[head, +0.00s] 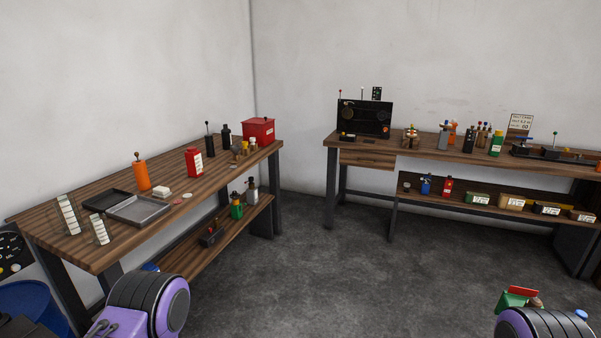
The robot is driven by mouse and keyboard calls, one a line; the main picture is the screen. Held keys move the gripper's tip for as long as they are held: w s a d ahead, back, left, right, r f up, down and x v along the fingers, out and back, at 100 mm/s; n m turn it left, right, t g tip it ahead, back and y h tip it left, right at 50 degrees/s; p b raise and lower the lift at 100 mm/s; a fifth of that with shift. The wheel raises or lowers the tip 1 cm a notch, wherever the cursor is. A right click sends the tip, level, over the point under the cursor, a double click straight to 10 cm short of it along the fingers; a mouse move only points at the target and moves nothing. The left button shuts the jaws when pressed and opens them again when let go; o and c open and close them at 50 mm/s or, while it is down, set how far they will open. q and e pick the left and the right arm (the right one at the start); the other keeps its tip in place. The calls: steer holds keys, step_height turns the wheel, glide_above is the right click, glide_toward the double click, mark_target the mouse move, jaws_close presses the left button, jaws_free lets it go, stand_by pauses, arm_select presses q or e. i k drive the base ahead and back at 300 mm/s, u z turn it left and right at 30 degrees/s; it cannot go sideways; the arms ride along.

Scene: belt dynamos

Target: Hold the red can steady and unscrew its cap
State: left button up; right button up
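A red can (194,163) with a white label stands upright on the left workbench, left of the red box. Its top is narrower, but the cap is too small to make out clearly. Nothing touches the can. Purple and black parts of my arms show at the bottom left and bottom right. Neither gripper shows in the head view, so what they hold is hidden.
The left workbench (107,255) also holds an orange can (141,174), a grey tray (138,210) and a red box (259,131). A second bench (355,157) with bottles, a black machine (364,117) and bins stands at the right. Grey floor between them is clear.

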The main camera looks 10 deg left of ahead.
mark_target(193, 163)
steer(key=u, duration=0.5)
steer(key=i, duration=2.35)
steer(key=u, duration=0.55)
